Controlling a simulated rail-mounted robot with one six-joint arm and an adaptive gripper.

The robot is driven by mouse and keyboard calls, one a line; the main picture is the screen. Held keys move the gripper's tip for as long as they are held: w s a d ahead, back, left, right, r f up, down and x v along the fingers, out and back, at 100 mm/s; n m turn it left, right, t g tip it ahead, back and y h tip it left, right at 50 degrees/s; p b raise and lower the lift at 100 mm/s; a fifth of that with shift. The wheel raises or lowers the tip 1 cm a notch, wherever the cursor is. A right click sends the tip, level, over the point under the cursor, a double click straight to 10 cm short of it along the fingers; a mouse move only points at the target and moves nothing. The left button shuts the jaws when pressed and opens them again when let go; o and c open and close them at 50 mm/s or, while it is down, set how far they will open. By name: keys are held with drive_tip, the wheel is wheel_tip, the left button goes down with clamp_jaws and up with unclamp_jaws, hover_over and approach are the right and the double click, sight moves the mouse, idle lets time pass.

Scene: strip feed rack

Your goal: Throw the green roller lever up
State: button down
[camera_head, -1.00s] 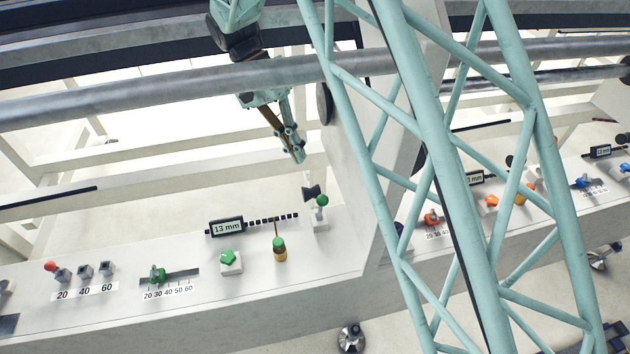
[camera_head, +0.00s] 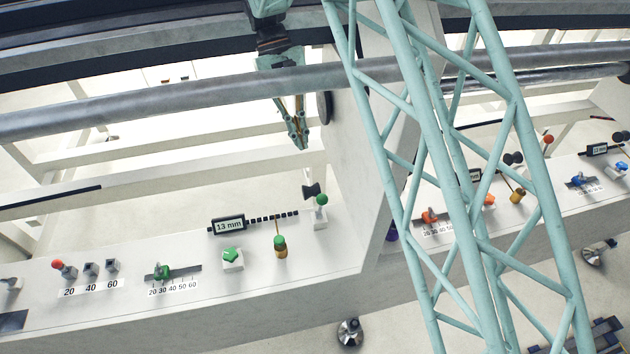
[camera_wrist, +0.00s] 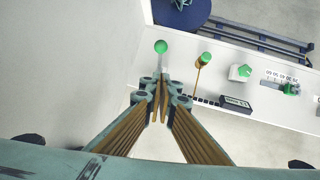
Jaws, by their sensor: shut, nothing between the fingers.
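The green roller lever (camera_head: 321,200) has a green ball knob on a white mount at the right end of the near panel, beside a black roller (camera_head: 311,190). Its ball also shows in the wrist view (camera_wrist: 160,46), just beyond the fingertips. My gripper (camera_head: 301,146) is shut and empty, pointing down above and behind the lever in the head view. In the wrist view my gripper (camera_wrist: 163,84) has its fingers together, partly covering the lever's mount. I see a gap in the picture between fingertips and ball; the depth is unclear.
Left of the lever stand a green-topped yellow cylinder (camera_head: 280,246) with a thin rod, a green knob (camera_head: 232,256), a "13 mm" display (camera_head: 228,226) and a green slider (camera_head: 162,272). A white upright wall (camera_head: 352,190) rises right of the lever.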

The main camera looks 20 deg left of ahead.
drive_tip(key=shift+w, duration=0.1)
idle(0.6)
drive_tip(key=s+d+r+b+x, duration=0.1)
drive_tip(key=s+b+x, duration=0.1)
drive_tip(key=x, duration=1)
drive_tip(key=shift+d+f, duration=0.15)
drive_tip(key=shift+d, duration=0.3)
drive_tip(key=shift+s, duration=0.15)
